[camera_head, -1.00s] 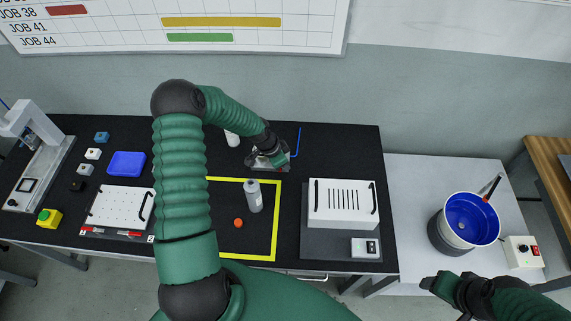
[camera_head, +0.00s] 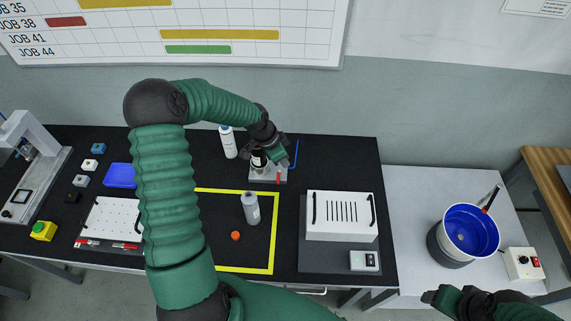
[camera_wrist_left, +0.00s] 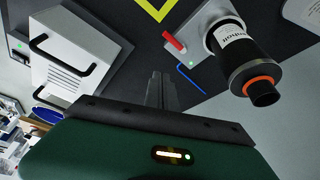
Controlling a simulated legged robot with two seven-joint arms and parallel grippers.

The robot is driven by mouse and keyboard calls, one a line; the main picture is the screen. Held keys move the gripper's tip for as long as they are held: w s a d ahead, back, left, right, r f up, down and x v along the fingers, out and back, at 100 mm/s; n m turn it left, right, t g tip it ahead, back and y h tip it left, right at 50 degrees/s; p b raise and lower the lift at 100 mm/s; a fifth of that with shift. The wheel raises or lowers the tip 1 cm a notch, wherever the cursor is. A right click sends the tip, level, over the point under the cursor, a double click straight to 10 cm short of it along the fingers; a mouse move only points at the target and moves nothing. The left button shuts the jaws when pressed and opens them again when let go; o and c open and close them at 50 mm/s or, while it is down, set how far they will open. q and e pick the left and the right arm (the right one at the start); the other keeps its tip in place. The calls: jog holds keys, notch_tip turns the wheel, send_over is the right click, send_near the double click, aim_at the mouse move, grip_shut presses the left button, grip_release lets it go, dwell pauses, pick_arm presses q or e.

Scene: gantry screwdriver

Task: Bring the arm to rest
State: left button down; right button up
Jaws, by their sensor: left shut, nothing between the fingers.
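My left arm arches over the black bench in the head view, and its gripper (camera_head: 284,160) hangs beside a small grey stand (camera_head: 262,178). In the left wrist view its fingers (camera_wrist_left: 160,92) are together with nothing between them. A black and white cylinder with an orange ring (camera_wrist_left: 240,55) stands on the stand in the left wrist view, to the right of the fingers and apart from them. In the head view the gripper partly hides this cylinder. My right gripper (camera_head: 440,298) is low at the right; its finger opening is unclear.
A white bottle (camera_head: 228,142) stands left of the stand, and a blue hex key (camera_head: 295,152) lies right of it. A grey bottle (camera_head: 251,208) and orange knob (camera_head: 235,236) are inside the yellow outline. A white vented box (camera_head: 341,217) and blue bucket (camera_head: 470,237) are rightward.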

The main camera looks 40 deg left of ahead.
pick_arm(q)
jog(key=shift+d+r, duration=0.15)
jog(key=shift+d, duration=0.15)
jog(key=s+d+r+n+y, duration=0.1)
jog(key=s+d+r+n, duration=0.2)
jog(key=s+d, duration=0.5)
jog(key=s+d+r+n+y, duration=0.1)
jog(key=s+d+r+n, duration=0.2)
jog(key=s+d+r, duration=0.2)
jog(key=s+d, duration=0.3)
jog(key=s, duration=0.1)
jog(key=shift+s+r+g, duration=0.2)
jog(key=shift+r+g, duration=0.1)
jog(key=shift+a, duration=0.1)
